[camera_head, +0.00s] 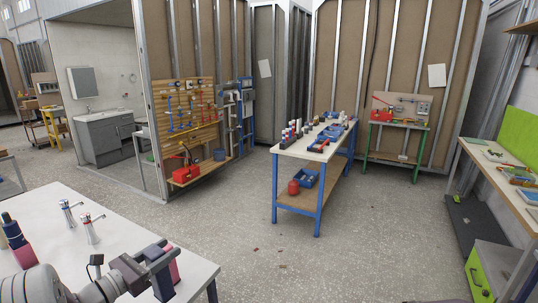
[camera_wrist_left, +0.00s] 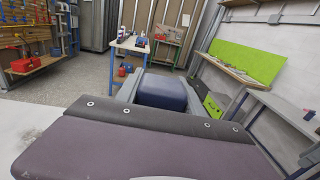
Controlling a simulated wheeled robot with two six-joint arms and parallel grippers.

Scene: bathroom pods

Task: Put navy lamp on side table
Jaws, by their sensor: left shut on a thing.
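My left gripper (camera_head: 157,260) is over the right end of the white table in the head view. It is shut on a navy thing (camera_wrist_left: 163,92), which shows as a rounded dark blue block beyond the finger in the left wrist view. I take it for the navy lamp; most of it is hidden by the gripper. In the head view, a pinkish part (camera_head: 174,270) shows beside the fingers; I cannot tell whether it belongs to the held thing. My right gripper is not in view. I cannot tell which table is the side table.
A blue-legged workbench (camera_head: 318,153) with many small items stands mid-room. A green-legged bench (camera_head: 400,124) is behind it. Open floor (camera_head: 310,260) lies between.

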